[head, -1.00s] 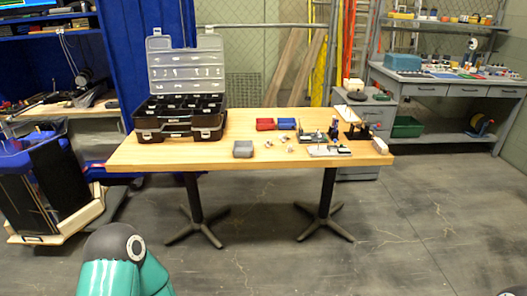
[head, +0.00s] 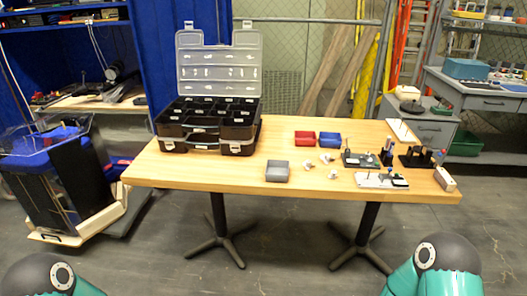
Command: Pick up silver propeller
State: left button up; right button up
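Several small silver-white parts lie loose on the wooden table (head: 230,178), right of the grey bin. One (head: 308,163) is nearest the bin, one (head: 326,158) is farther back, and one (head: 333,173) is to the right. They look like propellers, but they are too small to tell which is the silver propeller. Neither of my grippers is in view; only teal and dark parts of my arms show at the bottom left and bottom right.
An open black organizer case (head: 212,122) stands at the table's left. A grey bin (head: 277,171), a red bin (head: 304,138) and a blue bin (head: 330,139) are near the middle. Tools and boards (head: 382,180) crowd the right end. The table's front left is clear.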

aim_at(307, 164)
jog(key=u, duration=0.05)
jog(key=i, duration=1)
jog(key=z, duration=0.8)
jog(key=i, duration=0.6)
jog(key=z, duration=0.5)
jog(key=k, duration=0.9)
jog(key=z, duration=0.2)
jog(key=i, duration=0.9)
jog(key=u, duration=0.05)
